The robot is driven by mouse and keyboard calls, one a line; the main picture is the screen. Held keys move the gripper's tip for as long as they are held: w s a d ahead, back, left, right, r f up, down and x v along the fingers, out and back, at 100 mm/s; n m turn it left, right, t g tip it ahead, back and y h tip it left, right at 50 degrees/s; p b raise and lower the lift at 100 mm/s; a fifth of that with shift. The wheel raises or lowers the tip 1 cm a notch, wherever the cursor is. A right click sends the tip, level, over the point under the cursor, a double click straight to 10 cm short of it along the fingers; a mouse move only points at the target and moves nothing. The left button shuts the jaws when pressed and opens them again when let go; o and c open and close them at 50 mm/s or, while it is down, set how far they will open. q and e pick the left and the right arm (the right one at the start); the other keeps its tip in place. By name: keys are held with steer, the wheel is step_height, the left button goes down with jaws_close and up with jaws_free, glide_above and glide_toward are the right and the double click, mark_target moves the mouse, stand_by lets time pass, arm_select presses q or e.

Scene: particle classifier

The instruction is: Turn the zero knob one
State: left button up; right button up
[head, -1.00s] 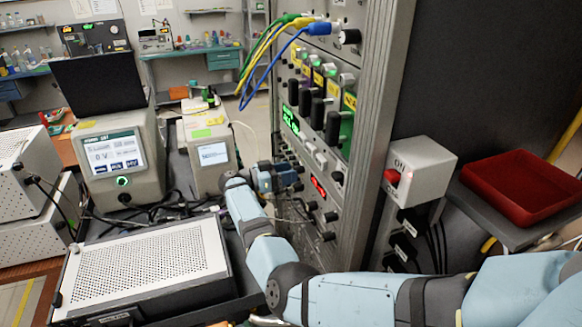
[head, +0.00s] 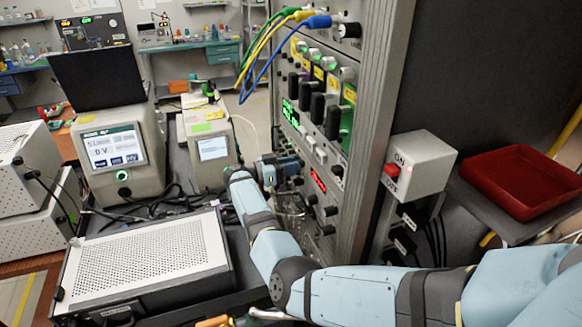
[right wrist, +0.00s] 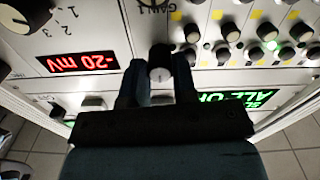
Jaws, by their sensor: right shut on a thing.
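My right gripper (right wrist: 160,85) is at the front panel of the instrument rack (head: 372,130). In the right wrist view its two fingers are closed on the sides of a small dark knob (right wrist: 160,64) with a pale cap. No label can be read on this knob. A red display (right wrist: 78,63) beside it appears to read -20 mV, seen upside down. In the head view the right gripper (head: 288,170) reaches the panel left of the red display (head: 318,181), and it hides the held knob. My left gripper is not in view.
Several other knobs (right wrist: 228,31) and a green display (right wrist: 238,98) are near the gripper. Coloured cables (head: 262,50) hang from the upper rack. A perforated box (head: 145,262) stands left of my arm. A switch box (head: 420,165) and red tray (head: 520,180) are at right.

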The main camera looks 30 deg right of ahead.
arm_select(q)
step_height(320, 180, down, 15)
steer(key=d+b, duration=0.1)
steer(key=b, duration=1.6)
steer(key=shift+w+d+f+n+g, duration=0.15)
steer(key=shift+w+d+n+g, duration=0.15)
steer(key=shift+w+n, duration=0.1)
arm_select(e)
steer(key=shift+m, duration=7.8)
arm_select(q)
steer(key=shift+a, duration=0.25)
arm_select(e)
steer(key=o, duration=0.9)
steer(key=shift+o, duration=0.2)
steer(key=shift+a, duration=0.15)
